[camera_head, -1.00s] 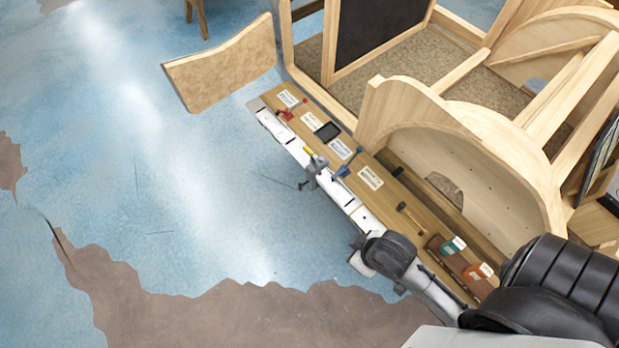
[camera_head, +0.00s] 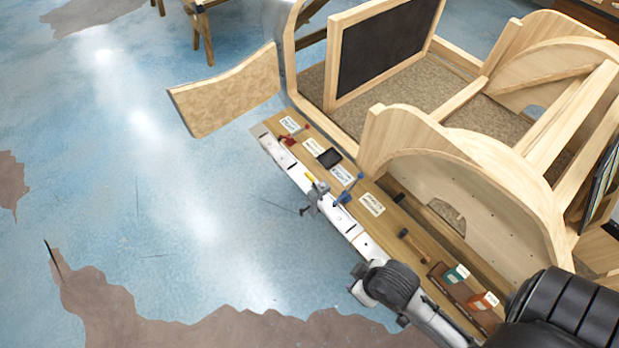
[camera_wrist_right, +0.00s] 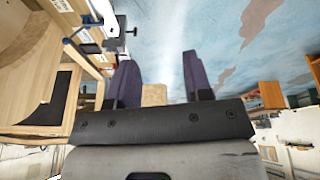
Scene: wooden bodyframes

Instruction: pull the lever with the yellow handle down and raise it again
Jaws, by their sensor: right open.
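A small yellow handle (camera_head: 311,177) shows at the floor-side edge of the narrow wooden bench, by a grey metal clamp-like bracket (camera_head: 322,196). Its lever is too small to make out clearly. In the right wrist view the grey bracket (camera_wrist_right: 118,27) is at the upper left, beyond my fingers; I cannot make out the yellow handle there. My right gripper (camera_wrist_right: 158,66) is open and empty, its two dark purple fingers wide apart. In the head view my right arm reaches over the bench's near end, well short of the handle. My left gripper is not in view.
The bench (camera_head: 388,218) carries a blue-handled tool (camera_head: 346,190), a red tool (camera_head: 287,141), a hammer (camera_head: 412,244) and small boxes (camera_head: 457,274). A large wooden bodyframe (camera_head: 425,145) stands close along its right side. The blue floor to the left is clear.

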